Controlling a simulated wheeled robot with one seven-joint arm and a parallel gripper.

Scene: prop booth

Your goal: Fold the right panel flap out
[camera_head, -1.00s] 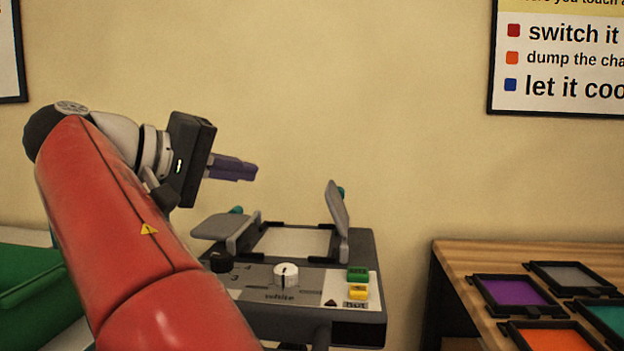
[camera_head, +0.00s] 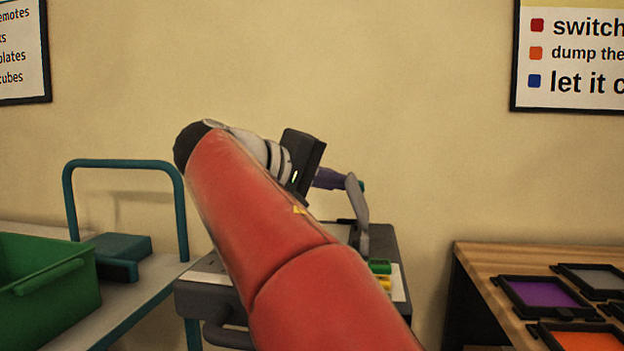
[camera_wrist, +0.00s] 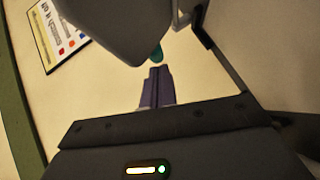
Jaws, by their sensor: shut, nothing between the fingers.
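The right panel flap (camera_head: 357,205) is a grey paddle standing nearly upright at the right side of the grey machine (camera_head: 388,245). A bit of teal shows behind its upper edge. My gripper (camera_head: 338,180) has its purple fingers shut and empty, at the flap's upper left face. I cannot tell whether they touch. In the wrist view the shut fingertips (camera_wrist: 158,72) point at a teal knob (camera_wrist: 156,53) beside a large grey panel (camera_wrist: 122,25), which looks like the flap. The left flap and most of the machine's front are hidden behind my red arm.
A wooden table (camera_head: 478,268) with coloured framed tiles, one purple (camera_head: 545,293), stands at the right. At the left are a green bin (camera_head: 45,290) and a cart with a teal handle (camera_head: 125,163). The wall behind is plain, with posters.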

